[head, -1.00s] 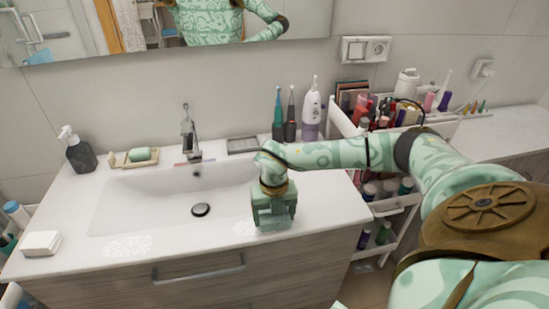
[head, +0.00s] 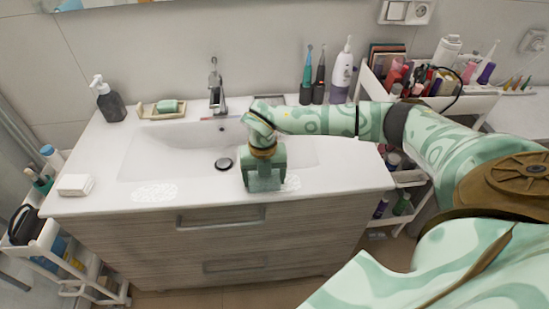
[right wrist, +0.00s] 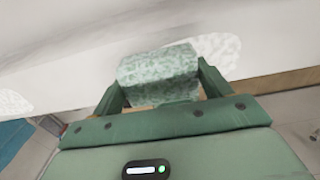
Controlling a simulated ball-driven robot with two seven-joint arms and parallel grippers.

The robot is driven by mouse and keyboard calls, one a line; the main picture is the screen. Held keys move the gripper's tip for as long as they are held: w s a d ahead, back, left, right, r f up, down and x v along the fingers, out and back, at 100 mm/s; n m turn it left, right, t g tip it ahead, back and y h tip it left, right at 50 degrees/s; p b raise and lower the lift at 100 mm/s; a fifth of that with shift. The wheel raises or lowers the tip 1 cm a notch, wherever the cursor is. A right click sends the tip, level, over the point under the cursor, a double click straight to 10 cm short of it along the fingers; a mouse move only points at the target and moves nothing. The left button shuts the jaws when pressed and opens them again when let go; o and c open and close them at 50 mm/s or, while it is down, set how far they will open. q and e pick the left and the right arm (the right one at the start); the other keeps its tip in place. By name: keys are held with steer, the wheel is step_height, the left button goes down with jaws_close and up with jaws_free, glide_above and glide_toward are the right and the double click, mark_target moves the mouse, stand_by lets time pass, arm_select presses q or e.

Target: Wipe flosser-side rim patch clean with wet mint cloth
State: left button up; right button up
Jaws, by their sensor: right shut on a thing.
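My right gripper (head: 264,186) is over the basin's front rim and points down. It is shut on a folded, speckled mint cloth (right wrist: 160,68), seen between its fingers in the right wrist view; in the head view the gripper hides the cloth. The whitish flosser-side patch (head: 292,184) shows just right of the gripper, partly hidden by it. It also shows beside the cloth in the right wrist view (right wrist: 222,50). I cannot tell whether the cloth touches the rim. The white flosser (head: 342,72) stands upright at the back right of the counter. My left gripper is not in view.
A second whitish patch (head: 155,192) lies on the front rim at left. A white block (head: 75,184), a dark soap bottle (head: 109,101) and a soap dish (head: 161,109) stand farther left. The faucet (head: 216,90) is behind the basin. A loaded cart (head: 410,178) stands right of the counter.

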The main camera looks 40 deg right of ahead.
mark_target(279, 176)
steer(key=shift+w+a, duration=0.25)
steer(key=shift+a, duration=0.15)
steer(key=shift+s+d+p, duration=0.4)
steer(key=shift+s+d, duration=0.1)
steer(key=shift+d, duration=0.3)
steer(key=shift+s+d+p, duration=0.4)
steer(key=shift+s+d, duration=0.1)
steer(key=shift+d, duration=0.25)
steer(key=shift+s+d, duration=0.35)
steer(key=shift+d, duration=0.25)
